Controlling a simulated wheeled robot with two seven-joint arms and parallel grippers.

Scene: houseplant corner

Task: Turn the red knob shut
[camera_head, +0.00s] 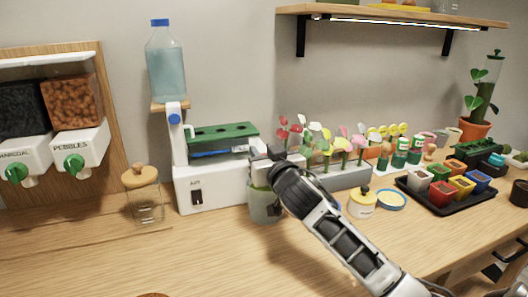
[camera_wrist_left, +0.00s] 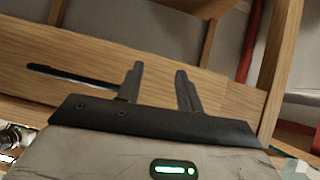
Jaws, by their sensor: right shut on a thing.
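My right gripper (camera_head: 264,158) is at the right end of a white unit (camera_head: 212,184), just above a pale green cup (camera_head: 263,208). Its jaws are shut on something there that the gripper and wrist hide. I do not see a red knob; it may be behind this gripper, but I cannot tell. The cup stands upright on the table, partly covered by my right arm. My left gripper (camera_wrist_left: 158,72) shows in the left wrist view, with its fingers apart and nothing between them, in front of a wooden board. It is not in the head view.
A bottle of bluish liquid (camera_head: 166,68) with a blue knob stands above the unit. Dispensers with green knobs (camera_head: 75,164) are at left. A corked jar (camera_head: 143,195), potted flowers and a black tray (camera_head: 446,204) of coloured pots are on the table.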

